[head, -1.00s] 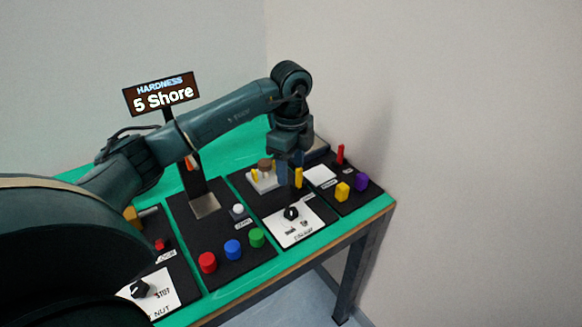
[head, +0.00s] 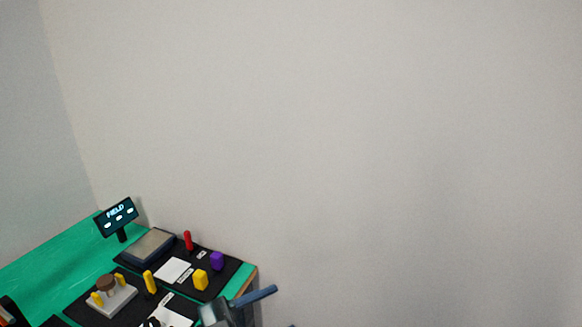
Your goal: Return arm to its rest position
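My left gripper (head: 284,308) shows at the bottom edge, just off the table's front right corner. Its grey body is partly cut off by the frame. One long blue-grey finger points right, and a second fingertip just shows below it. The fingers are apart with nothing visible between them. The rest of the arm is out of view. My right gripper is not in view.
The green table (head: 50,262) fills the lower left. Plain wall (head: 400,150) fills the right.

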